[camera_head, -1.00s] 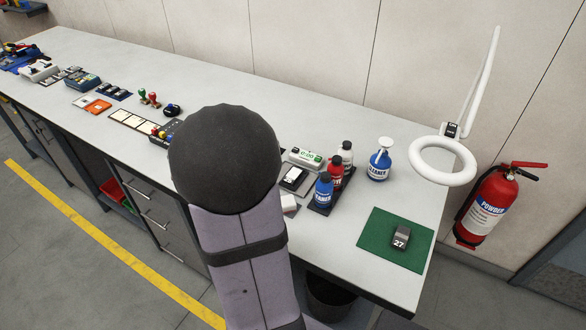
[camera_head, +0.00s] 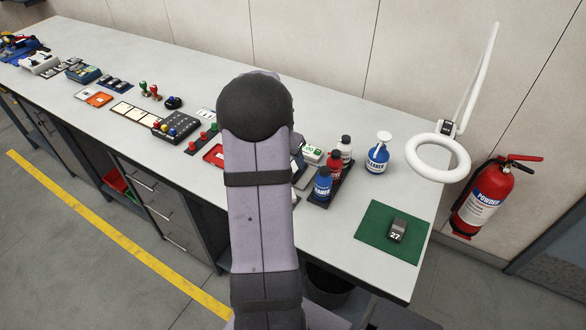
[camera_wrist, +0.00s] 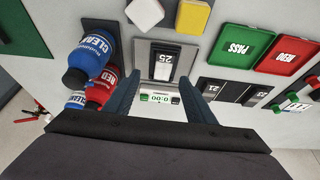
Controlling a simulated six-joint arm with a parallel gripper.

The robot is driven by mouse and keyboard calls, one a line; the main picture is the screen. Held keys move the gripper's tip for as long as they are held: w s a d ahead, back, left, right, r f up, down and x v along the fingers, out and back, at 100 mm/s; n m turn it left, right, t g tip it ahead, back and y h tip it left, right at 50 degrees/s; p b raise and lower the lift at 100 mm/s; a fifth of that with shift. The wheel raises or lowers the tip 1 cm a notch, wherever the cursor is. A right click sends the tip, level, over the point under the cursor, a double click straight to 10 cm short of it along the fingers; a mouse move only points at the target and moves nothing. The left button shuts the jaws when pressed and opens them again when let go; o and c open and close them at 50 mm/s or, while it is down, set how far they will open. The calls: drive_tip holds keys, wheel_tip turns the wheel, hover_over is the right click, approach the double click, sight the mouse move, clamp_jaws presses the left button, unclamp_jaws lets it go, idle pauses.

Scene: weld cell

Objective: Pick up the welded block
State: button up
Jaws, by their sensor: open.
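My gripper (camera_wrist: 163,88) is open in the wrist view, its two dark fingers spread with nothing between them. Ahead of the fingertips, a dark and pale block marked 25 (camera_wrist: 162,66) lies on a grey plate (camera_wrist: 140,60) in front of a green timer display (camera_wrist: 160,98). I cannot tell from its surface which block is welded. Another block, dark and marked 27 (camera_head: 397,230), sits on the green mat (camera_head: 375,237) at the right of the bench in the head view. There my arm hides the gripper and most of the plate.
Blue cleaner (camera_wrist: 88,58) and red bottles (camera_wrist: 103,85) stand close beside the left finger. A green PASS tray (camera_wrist: 238,45) and a red REDO tray (camera_wrist: 285,50) lie to the right, near a dark slotted holder (camera_wrist: 230,90). A white ring lamp (camera_head: 438,158) overhangs the bench's right end.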

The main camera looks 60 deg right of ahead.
drive_tip(key=shift+d+f, duration=0.25)
drive_tip(key=shift+f, duration=0.35)
drive_tip(key=shift+f+p, duration=0.15)
drive_tip(key=shift+p, duration=0.15)
drive_tip(key=shift+w+p+x, duration=0.2)
drive_tip(key=shift+p+x, duration=0.35)
drive_tip(key=shift+x, duration=0.65)
drive_tip(key=shift+w+p+x, duration=0.15)
drive_tip(key=shift+p+x, duration=0.4)
drive_tip(key=shift+x, duration=0.7)
drive_tip(key=shift+d, duration=0.15)
clamp_jaws()
